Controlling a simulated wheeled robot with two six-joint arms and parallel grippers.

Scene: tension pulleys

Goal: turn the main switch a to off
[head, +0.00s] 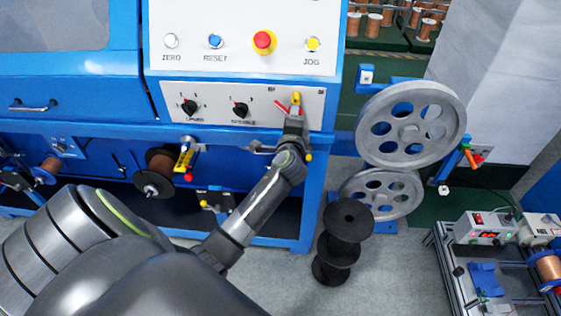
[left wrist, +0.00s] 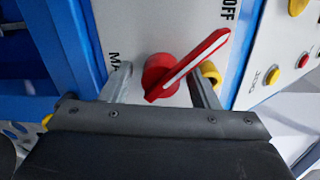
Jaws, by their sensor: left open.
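The main switch is a red rotary handle with a white stripe (left wrist: 190,70) on a pale panel in the left wrist view. Its long end points to the upper right, towards the printed word OFF (left wrist: 228,10). My left gripper (left wrist: 160,82) is open, with one finger on each side of the red hub; I cannot tell whether either touches it. In the head view, my left gripper (head: 294,114) is at the right end of the lower panel and largely hides the switch; a bit of red (head: 280,106) shows beside it.
Two black selector knobs (head: 189,107) (head: 240,110) sit left of the gripper on the panel. Above are a red-yellow stop button (head: 264,42) and JOG button (head: 313,44). Large grey pulleys (head: 411,122) stand to the right. Black spools (head: 347,217) stand on the floor below.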

